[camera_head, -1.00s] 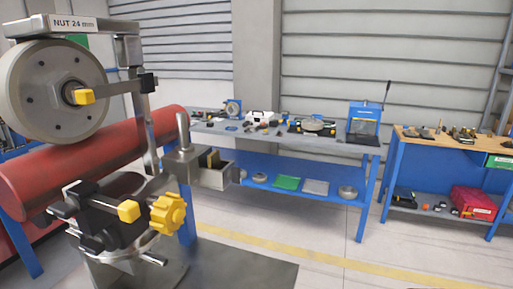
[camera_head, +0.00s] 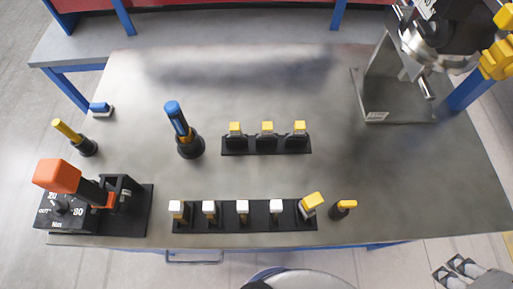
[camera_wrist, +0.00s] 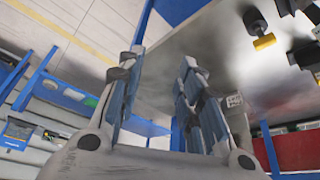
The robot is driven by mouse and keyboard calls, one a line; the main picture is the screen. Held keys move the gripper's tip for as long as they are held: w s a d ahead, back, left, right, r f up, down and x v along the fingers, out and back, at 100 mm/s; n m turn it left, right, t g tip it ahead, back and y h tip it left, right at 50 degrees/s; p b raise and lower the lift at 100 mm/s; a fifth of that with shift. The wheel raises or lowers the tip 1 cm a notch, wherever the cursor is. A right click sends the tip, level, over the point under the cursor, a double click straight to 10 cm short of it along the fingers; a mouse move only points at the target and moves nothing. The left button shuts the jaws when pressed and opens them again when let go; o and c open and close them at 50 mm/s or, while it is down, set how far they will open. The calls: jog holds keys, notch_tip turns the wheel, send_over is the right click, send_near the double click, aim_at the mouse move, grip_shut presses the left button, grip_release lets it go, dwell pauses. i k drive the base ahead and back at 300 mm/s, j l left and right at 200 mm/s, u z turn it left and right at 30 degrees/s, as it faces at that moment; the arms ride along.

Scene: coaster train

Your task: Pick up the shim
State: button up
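No part is plainly marked as the shim, so I cannot tell which one it is. In the head view, a black rack (camera_head: 266,146) at the table's middle holds three yellow-topped pieces (camera_head: 267,128). A longer black rack (camera_head: 260,221) near the front edge holds several white-topped pieces (camera_head: 243,207) and a tilted yellow-topped one (camera_head: 312,201) at its right end.
The grey table (camera_head: 330,90) has clear room at its middle and right. A blue-handled tool (camera_head: 178,122) stands left of the middle rack. An orange-handled tool (camera_head: 58,176) sits at the front left. A metal fixture with yellow knobs (camera_head: 420,50) stands at the back right.

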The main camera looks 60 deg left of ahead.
aim_at(210, 207)
jog(key=u, duration=2.1)
jog(key=k+j+u, duration=0.15)
jog(key=k, duration=0.15)
jog(key=k+j+u, duration=0.15)
jog(key=k, duration=0.2)
